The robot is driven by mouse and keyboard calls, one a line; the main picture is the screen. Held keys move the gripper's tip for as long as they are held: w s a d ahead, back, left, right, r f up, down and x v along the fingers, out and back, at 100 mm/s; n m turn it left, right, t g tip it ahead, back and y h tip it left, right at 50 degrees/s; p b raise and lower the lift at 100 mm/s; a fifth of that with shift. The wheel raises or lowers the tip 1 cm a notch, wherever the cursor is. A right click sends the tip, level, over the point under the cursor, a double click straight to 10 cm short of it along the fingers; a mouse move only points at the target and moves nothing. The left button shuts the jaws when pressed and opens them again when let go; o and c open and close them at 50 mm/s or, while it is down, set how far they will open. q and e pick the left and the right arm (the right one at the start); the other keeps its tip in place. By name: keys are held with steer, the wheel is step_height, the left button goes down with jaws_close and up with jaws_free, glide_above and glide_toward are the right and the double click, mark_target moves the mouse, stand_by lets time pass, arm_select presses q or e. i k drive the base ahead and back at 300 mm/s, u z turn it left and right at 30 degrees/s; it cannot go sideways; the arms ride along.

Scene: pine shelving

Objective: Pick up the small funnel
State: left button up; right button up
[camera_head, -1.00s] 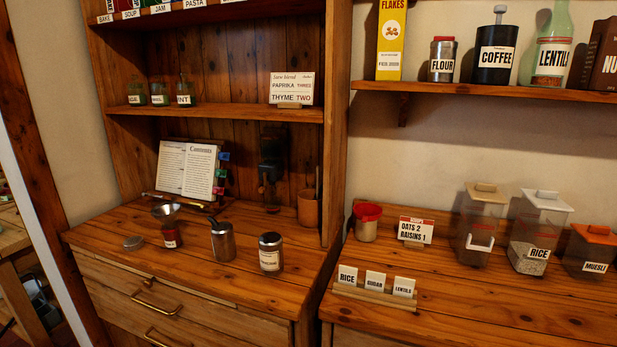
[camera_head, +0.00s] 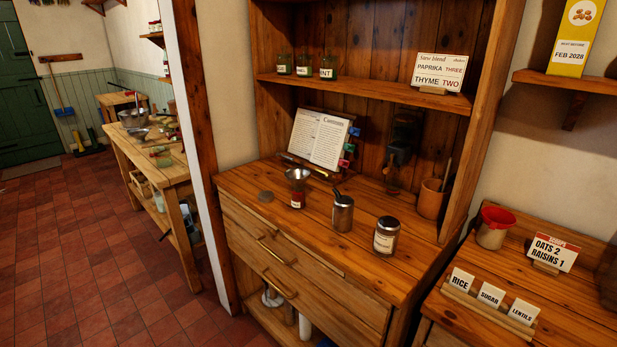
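The small funnel (camera_head: 298,174) is metal, with its wide mouth up. The funnel's spout is hidden in or behind the jar's top. Neither of my grippers is in view.
An open book (camera_head: 320,138) leans behind. A wooden post (camera_head: 200,150) bounds the left side; red-tiled floor (camera_head: 90,250) is clear.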

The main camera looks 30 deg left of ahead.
mark_target(298, 176)
steer(key=z, duration=3.25)
steer(key=k, duration=1.3)
steer(key=u, duration=1.95)
